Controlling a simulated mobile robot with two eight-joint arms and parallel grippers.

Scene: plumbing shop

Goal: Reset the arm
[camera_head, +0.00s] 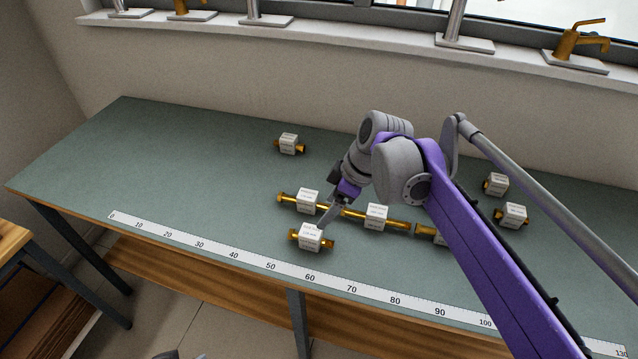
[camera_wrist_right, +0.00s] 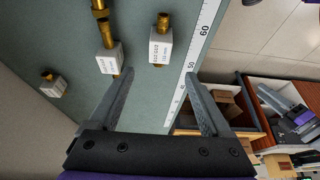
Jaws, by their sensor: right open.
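My right arm reaches in from the lower right in the head view. Its gripper (camera_head: 326,212) hangs over the table beside the nearest brass fitting with a white label block (camera_head: 311,238). In the right wrist view the gripper (camera_wrist_right: 159,78) has its fingers spread, with nothing between them. That view shows a labelled fitting (camera_wrist_right: 160,46) beyond the fingertips and another (camera_wrist_right: 110,60) by the left finger. Whether the fingers touch any fitting is unclear. My left gripper is not in view.
The green table (camera_head: 180,160) holds a brass pipe row with labelled blocks (camera_head: 376,216), partly behind my arm. A single fitting (camera_head: 289,143) lies farther back; two more (camera_head: 497,184) lie right. A ruler strip (camera_head: 210,246) runs along the front edge. The table's left is clear.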

